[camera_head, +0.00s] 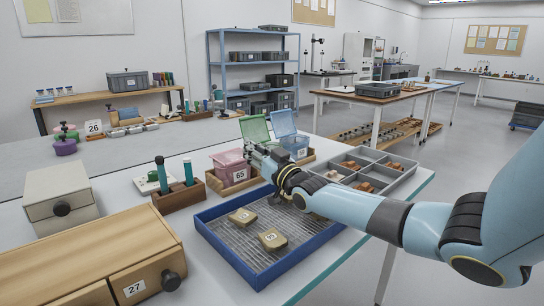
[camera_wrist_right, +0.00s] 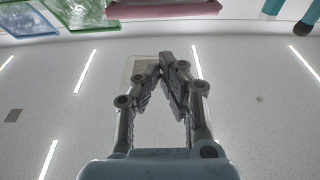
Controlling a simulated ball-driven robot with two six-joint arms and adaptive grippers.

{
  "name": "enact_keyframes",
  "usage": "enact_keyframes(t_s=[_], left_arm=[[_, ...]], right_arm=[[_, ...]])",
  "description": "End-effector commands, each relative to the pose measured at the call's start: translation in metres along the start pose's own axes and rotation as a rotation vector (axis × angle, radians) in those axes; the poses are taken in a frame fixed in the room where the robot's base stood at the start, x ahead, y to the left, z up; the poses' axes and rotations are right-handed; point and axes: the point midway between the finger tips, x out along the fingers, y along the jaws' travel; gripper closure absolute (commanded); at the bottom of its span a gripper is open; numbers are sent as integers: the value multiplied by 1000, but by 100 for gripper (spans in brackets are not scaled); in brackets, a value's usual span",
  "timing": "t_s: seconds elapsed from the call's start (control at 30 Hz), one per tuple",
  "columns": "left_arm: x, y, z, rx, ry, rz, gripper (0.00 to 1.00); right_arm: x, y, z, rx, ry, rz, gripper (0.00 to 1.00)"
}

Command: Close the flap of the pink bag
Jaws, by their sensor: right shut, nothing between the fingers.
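The pink bag (camera_head: 231,173), with a "65" label on its front, stands in a wooden holder near the middle of the table. Its top looks covered by flat pink material, and no upright pink flap shows. In the right wrist view a pink edge (camera_wrist_right: 165,11) shows at the top. My right gripper (camera_head: 256,152) is just right of the pink bag, in front of a raised green flap (camera_head: 253,129). Its fingers meet at the tips in the wrist view (camera_wrist_right: 172,62), with nothing held. Whether it touches the bag is unclear. My left gripper is not in view.
A blue bag (camera_head: 297,148) with a raised blue flap (camera_head: 284,122) stands to the right. A blue-rimmed tray (camera_head: 262,284) with two labelled sherds lies in front. A grey divided tray (camera_head: 392,191) is to the right. A holder with teal tubes (camera_head: 178,199) stands left.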

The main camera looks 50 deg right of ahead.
Motion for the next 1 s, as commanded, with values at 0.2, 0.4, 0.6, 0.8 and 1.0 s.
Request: enact_keyframes(t_s=[0.2, 0.4, 0.6, 0.8, 1.0], left_arm=[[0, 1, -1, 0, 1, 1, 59], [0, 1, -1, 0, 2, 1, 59], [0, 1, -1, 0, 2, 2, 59], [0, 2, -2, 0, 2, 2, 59], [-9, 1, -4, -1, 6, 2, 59]], right_arm=[[-55, 0, -12, -2, -2, -5, 100], [-94, 0, -21, -2, -2, -4, 100], [-113, 0, -26, -2, 0, -1, 100], [-116, 0, -27, -1, 1, 0, 100], [-113, 0, -37, 0, 5, 0, 100]])
